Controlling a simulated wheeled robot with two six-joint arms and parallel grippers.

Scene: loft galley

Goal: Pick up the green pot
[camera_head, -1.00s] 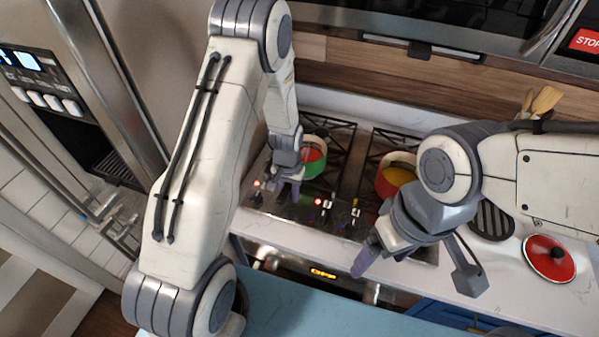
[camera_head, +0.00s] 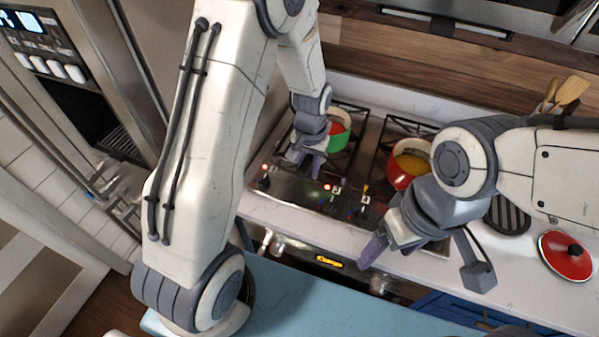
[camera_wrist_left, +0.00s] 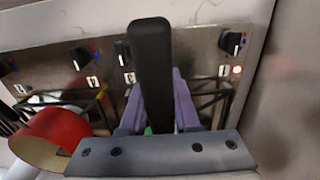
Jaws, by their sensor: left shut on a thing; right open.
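The green pot (camera_head: 340,142), with red contents, is at the left burner of the stove in the head view, partly hidden by my left gripper. I cannot tell whether it touches the grate. My left gripper (camera_head: 306,166) is at its near side. In the left wrist view, the purple fingers (camera_wrist_left: 158,105) are shut on the pot's upright-looking black handle (camera_wrist_left: 151,65). A sliver of green shows at its base; the rest of the pot is hidden there. My right gripper (camera_head: 385,250) is open and empty, in front of the stove's right half.
A red pot (camera_head: 401,178) with yellow contents stands on the right burner; it also shows in the left wrist view (camera_wrist_left: 55,130). Control knobs (camera_wrist_left: 232,42) line the stove's front.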

